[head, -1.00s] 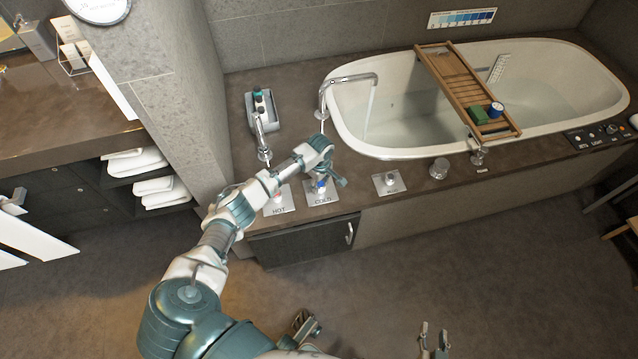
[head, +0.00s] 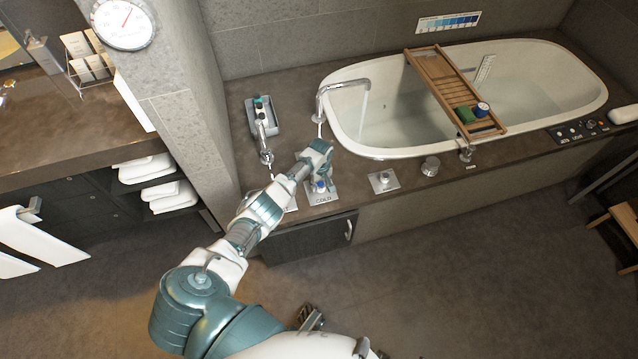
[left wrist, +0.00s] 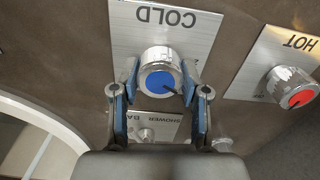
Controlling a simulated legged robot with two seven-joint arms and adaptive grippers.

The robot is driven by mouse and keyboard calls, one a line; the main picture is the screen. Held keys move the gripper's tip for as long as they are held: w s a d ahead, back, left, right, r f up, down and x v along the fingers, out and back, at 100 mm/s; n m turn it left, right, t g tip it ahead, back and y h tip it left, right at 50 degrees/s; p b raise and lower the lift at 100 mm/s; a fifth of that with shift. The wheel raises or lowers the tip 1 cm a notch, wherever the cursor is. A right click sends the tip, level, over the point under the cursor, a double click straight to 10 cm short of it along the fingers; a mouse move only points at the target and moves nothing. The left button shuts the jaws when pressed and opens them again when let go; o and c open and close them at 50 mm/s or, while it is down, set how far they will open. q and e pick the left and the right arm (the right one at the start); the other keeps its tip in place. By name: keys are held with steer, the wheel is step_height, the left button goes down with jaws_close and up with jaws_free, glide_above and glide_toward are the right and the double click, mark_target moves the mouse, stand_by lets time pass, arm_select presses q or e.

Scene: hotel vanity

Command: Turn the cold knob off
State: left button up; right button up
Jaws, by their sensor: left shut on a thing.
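The cold knob (left wrist: 160,76) is a round silver knob with a blue cap and a dark pointer line, set in a metal plate marked COLD (left wrist: 196,28). In the left wrist view the pointer runs to the lower right. My left gripper (left wrist: 160,84) is shut on the knob, one finger on each side. In the head view my left gripper (head: 326,180) is at the blue-capped knob (head: 319,187), partly covering it. Water (head: 364,107) runs from the tub spout (head: 344,85). Only a small part of what may be my right gripper shows at the bottom edge.
The hot knob (left wrist: 291,88) with a red cap is beside the cold one. Another plate with a knob (head: 384,180) lies to the right. The bathtub (head: 345,135) has a wooden caddy (head: 440,80) across it.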

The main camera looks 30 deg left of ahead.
arm_select(q)
steer(key=m, duration=0.3)
steer(key=shift+d, duration=0.2)
steer(key=m, duration=0.3)
steer(key=shift+m+p, duration=0.3)
steer(key=shift+p, duration=0.05)
steer(key=shift+m, duration=2.7)
arm_select(e)
step_height(320, 180, down, 3)
steer(key=shift+f, duration=0.1)
arm_select(q)
steer(key=shift+a, duration=0.1)
arm_select(e)
steer(key=shift+w, duration=0.15)
arm_select(q)
steer(key=o, duration=1.1)
steer(key=shift+o, duration=0.2)
